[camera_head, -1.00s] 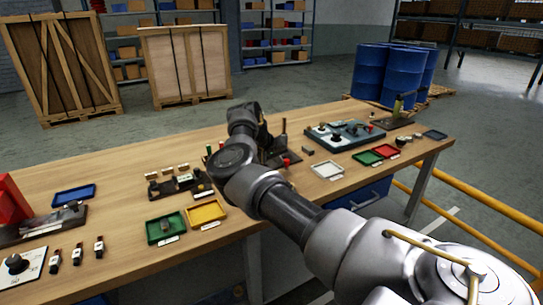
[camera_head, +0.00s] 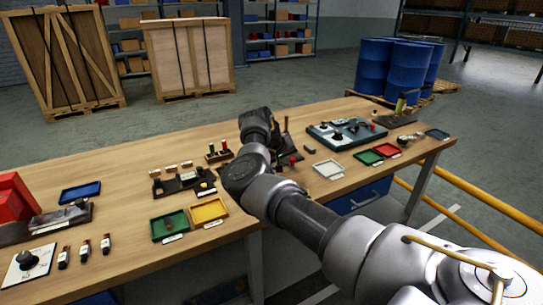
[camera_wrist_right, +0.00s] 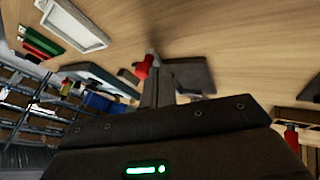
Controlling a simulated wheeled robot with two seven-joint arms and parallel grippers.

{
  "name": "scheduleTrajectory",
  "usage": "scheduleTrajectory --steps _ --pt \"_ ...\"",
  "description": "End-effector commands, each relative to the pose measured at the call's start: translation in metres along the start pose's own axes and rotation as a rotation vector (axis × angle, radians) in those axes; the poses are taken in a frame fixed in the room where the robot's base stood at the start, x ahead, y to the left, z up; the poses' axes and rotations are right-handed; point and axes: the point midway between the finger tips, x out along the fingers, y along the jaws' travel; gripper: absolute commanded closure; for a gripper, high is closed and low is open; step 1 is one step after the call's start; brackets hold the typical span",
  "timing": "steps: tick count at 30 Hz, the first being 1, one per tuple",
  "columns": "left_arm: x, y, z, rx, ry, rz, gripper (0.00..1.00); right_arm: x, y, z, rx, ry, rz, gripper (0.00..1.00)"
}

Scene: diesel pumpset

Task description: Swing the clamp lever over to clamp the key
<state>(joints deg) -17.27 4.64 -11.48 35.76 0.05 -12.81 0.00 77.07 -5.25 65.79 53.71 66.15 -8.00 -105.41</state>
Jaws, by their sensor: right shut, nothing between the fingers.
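A lever with a red knob (camera_wrist_right: 145,66) shows right at my right fingertips in the right wrist view; I take it for the clamp lever, and cannot tell whether the fingers touch it. In the head view its red end (camera_head: 292,158) shows beside my right gripper (camera_head: 275,150), in front of a dark fixture. The right gripper is mostly hidden behind my wrist there. In the wrist view its fingers (camera_wrist_right: 157,82) are together, with nothing between them. A dark grey block (camera_wrist_right: 192,76) lies just right of the fingertips. I cannot make out the key. My left gripper is out of view.
A white tray (camera_head: 328,168), a green tray (camera_head: 367,158) and a grey-blue panel with knobs (camera_head: 346,133) stand right of the gripper. Green and yellow trays (camera_head: 209,210) sit nearer left. A rack with coloured pegs (camera_head: 218,152) stands left of the wrist. Bare wood lies between.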

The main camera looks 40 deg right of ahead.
Motion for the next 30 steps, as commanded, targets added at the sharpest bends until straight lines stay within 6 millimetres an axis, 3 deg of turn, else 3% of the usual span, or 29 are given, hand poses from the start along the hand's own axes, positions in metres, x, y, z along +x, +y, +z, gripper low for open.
scheduleTrajectory --steps 5,9,11,21,30 --pt "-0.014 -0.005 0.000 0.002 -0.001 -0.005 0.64 -0.011 -0.013 -0.001 -0.005 0.000 -0.001 1.00" --pt "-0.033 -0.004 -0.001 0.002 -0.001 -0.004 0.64 -0.027 -0.034 0.001 -0.006 -0.001 -0.001 1.00" --pt "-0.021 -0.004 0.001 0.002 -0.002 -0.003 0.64 -0.037 -0.033 0.002 0.003 0.003 0.003 1.00" --pt "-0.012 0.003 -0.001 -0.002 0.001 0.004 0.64 -0.102 -0.034 0.003 0.001 0.001 0.000 1.00" --pt "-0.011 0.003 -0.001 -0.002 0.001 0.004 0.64 -0.119 -0.033 0.003 0.001 0.000 0.000 1.00"
